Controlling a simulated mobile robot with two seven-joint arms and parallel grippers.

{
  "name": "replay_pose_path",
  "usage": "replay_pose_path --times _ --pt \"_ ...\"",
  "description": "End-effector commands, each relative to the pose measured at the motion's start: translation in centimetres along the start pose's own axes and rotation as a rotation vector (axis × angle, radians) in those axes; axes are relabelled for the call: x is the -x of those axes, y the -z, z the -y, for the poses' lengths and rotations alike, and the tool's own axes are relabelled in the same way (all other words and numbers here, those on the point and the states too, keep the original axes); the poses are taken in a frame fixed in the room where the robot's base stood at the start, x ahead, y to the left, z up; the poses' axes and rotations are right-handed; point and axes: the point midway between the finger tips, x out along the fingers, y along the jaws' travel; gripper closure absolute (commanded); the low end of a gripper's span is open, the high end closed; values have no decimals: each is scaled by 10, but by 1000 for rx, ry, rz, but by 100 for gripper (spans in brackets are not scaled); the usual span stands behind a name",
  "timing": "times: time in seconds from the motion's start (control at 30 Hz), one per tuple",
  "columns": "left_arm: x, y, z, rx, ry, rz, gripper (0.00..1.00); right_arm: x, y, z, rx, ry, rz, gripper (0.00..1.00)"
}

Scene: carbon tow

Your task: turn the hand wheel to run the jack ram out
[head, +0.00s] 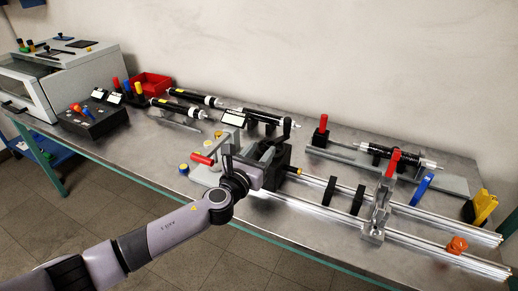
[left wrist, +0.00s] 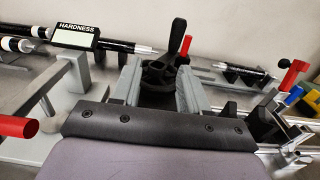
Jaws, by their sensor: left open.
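My left gripper (head: 266,151) is at the black jack body (head: 284,160) in the middle of the bench. In the left wrist view its two grey fingers (left wrist: 160,70) are apart, one on each side of the black hand wheel (left wrist: 158,74). I cannot tell whether they touch it. A black crank handle (left wrist: 178,35) stands up behind the wheel. In the head view the gripper hides most of the wheel. A rod (head: 312,179) with a yellow ring points right from the jack body, along the rails. My right gripper is not in view.
Black supports (head: 329,190) and a red-handled clamp (head: 378,205) stand along the silver rails (head: 440,252). A HARDNESS display (left wrist: 76,37) and a red-handled press (head: 203,160) are left of the jack. Black tubes lie behind. The bench front is clear.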

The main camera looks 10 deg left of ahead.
Motion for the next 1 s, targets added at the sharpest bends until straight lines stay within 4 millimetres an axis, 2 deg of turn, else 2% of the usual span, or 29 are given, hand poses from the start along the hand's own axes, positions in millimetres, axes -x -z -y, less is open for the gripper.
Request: replay_pose_path --times 0.3,0.5,0.77,0.87,1.0 --pt "34 1 0 -2 0 -2 56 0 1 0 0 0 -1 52" --pt "49 0 0 0 0 -1 56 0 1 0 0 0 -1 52" --pt "51 0 0 0 0 -1 56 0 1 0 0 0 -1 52" --pt "50 0 0 -1 2 1 53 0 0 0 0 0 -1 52" --pt "34 -3 2 2 54 38 53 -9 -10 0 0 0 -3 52"
